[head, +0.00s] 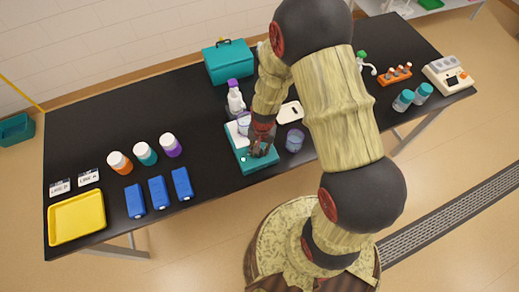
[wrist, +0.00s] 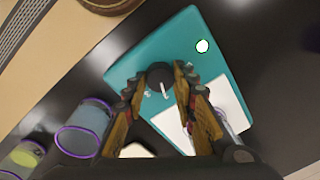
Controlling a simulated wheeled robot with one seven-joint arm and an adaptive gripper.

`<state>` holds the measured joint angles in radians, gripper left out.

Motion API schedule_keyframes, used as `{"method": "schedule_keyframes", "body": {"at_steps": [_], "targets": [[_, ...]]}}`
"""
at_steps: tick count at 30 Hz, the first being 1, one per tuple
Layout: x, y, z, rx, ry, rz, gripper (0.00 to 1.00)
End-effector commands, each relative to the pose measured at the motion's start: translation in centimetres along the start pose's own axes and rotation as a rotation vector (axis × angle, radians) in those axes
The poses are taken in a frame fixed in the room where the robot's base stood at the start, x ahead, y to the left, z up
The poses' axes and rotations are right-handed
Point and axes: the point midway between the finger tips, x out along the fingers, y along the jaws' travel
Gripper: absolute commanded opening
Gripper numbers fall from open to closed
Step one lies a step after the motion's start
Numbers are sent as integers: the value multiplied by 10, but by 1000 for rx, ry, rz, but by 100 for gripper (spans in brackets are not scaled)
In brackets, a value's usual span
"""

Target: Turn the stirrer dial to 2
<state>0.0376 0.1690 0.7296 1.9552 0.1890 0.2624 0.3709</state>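The stirrer is a teal box (head: 253,166) with a white top plate, near the front edge of the black table; its teal case also fills the middle of the wrist view (wrist: 215,65). Its dial (wrist: 159,77) is a dark round knob with a white pointer mark. My gripper (head: 262,150) is over the stirrer's front. In the wrist view my gripper (wrist: 163,72) has its fingers apart, one on each side of the dial. I cannot tell whether they touch it. No scale numbers are readable.
A clear beaker (head: 244,123) is at the stirrer's plate and another beaker (head: 294,140) stands close to its right. A purple-capped bottle (head: 235,98) and a teal toolbox (head: 229,62) are behind. Blue boxes (head: 158,192) and a yellow tray (head: 76,217) lie left.

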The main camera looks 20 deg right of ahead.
Motion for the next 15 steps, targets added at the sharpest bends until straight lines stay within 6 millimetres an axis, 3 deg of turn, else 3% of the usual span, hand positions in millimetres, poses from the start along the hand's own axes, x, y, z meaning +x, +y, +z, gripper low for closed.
{"method": "schedule_keyframes", "body": {"at_steps": [10, 15], "targets": [[0, 0, 0, -1, 1, 0, 46], [0, 0, 0, -1, 0, 0, 46]]}}
